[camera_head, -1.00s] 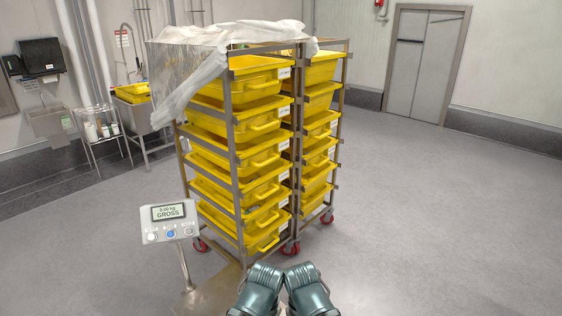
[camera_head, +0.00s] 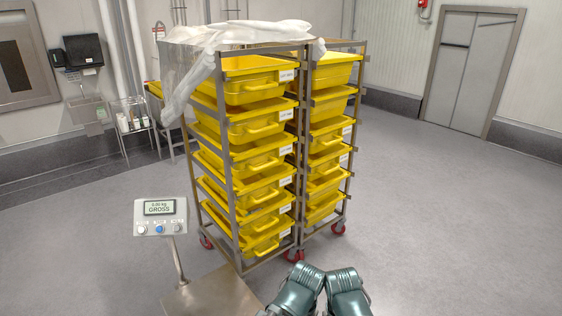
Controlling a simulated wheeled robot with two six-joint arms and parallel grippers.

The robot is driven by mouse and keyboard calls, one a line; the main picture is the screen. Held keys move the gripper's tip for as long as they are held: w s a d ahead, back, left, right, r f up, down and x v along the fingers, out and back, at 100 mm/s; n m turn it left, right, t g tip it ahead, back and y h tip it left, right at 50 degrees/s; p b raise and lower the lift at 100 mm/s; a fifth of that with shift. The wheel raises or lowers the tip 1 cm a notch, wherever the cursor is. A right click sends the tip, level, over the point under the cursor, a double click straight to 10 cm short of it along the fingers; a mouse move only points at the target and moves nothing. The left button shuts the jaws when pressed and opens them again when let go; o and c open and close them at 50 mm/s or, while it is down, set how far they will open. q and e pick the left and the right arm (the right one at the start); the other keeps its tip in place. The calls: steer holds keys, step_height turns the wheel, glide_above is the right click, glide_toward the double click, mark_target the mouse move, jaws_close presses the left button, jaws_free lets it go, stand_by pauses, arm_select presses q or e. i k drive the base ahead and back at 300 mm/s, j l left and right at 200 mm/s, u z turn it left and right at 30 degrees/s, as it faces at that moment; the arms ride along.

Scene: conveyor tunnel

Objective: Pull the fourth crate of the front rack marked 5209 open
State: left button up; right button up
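The front rack (camera_head: 226,160) is a steel frame on red casters, with several yellow crates stacked on its levels. White labels sit at the right of the crate fronts, but their print is too small to read, so I cannot confirm the number 5209. The fourth crate from the top (camera_head: 262,192) is pushed in like the crates above and below it, with a handle on its front. Two teal parts of my arms show at the bottom edge, in front of the rack and apart from it. No gripper fingers are visible.
A second rack with yellow crates (camera_head: 328,164) stands right behind the front one. A clear plastic cover (camera_head: 240,32) drapes the top. A scale display (camera_head: 160,217) on a post and its steel platform (camera_head: 212,296) stand front left. The right floor is clear.

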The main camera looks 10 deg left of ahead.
mark_target(258, 156)
steer(key=i+l, duration=1.05)
steer(key=i, duration=0.15)
steer(key=i+l, duration=0.1)
steer(key=i, duration=0.45)
steer(key=z, duration=0.05)
